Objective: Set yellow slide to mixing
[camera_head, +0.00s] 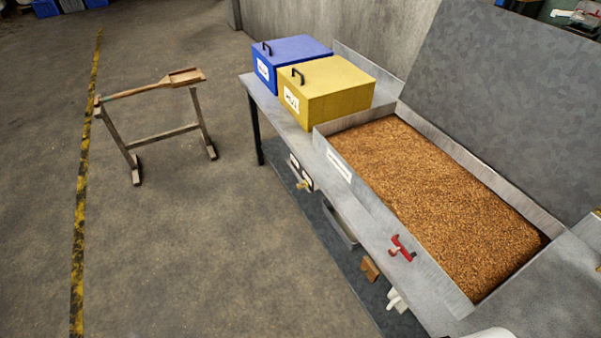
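A panel with pale plates (300,173) is on the front side of the bench, below the bench top. A small yellow piece (304,185) sits at its lower end; it is too small to tell its setting or read any marks. A larger yellow box (338,93) with a black handle and a white label stands on the bench top; the label is not readable for sure. My gripper is not in view.
A blue box (300,47) stands behind the yellow box. A metal tray (373,205) of brown grain fills the bench's right part, with a red clamp (402,248) at its front. A wooden stand (162,138) holds a wooden paddle (180,77). Floor left of the bench is mostly clear.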

